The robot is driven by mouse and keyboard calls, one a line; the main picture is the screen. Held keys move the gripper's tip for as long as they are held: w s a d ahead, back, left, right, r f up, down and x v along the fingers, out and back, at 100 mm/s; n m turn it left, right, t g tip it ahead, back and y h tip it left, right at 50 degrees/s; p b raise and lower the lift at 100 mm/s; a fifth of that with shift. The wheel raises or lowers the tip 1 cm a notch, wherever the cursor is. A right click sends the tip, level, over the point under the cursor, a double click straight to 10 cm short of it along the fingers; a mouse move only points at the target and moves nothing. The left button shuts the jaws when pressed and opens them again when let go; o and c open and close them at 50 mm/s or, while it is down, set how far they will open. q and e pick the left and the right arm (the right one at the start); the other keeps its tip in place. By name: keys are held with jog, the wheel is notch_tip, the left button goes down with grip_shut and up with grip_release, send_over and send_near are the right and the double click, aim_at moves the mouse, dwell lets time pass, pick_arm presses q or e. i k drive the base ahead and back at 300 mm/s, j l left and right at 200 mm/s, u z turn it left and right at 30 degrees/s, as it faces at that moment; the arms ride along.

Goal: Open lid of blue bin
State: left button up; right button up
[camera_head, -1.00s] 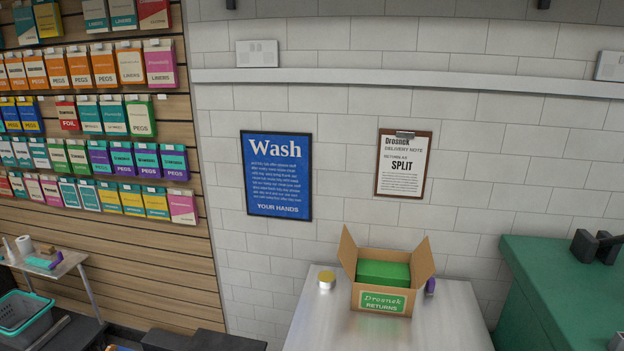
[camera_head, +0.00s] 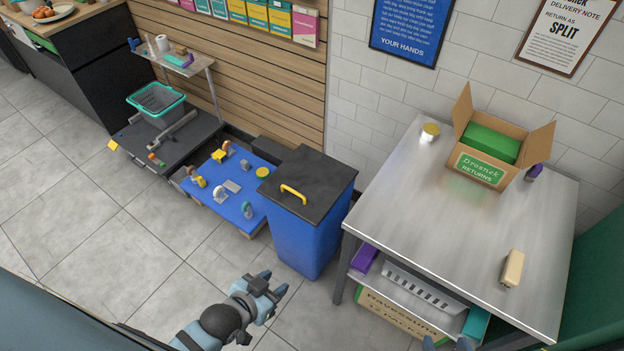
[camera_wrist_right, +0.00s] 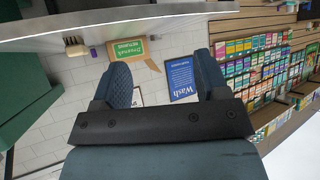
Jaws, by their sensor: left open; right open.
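The blue bin (camera_head: 308,240) stands on the floor left of the metal table. Its black lid (camera_head: 315,178) lies shut on top, with a yellow handle (camera_head: 293,194) near its left edge. My left gripper (camera_head: 272,285) is open and empty, in front of the bin and apart from the handle in the head view. My right gripper (camera_head: 448,344) shows only as tips at the bottom edge of the head view. In the right wrist view its two fingers (camera_wrist_right: 162,78) are spread wide with nothing between them.
The metal table (camera_head: 420,210) carries a cardboard box (camera_head: 483,168), a small tin (camera_head: 430,131) and a beige-topped brush (camera_head: 513,268). A low blue platform (camera_head: 215,172) with several small items lies left of the bin. Grey floor is clear at the front left.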

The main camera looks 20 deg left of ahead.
aim_at(307, 185)
jog(key=j+u, duration=0.4)
jog(key=i+j+u, duration=0.2)
jog(key=j+u, duration=0.2)
jog(key=i+j+u, duration=0.15)
jog(key=j+u, duration=0.2)
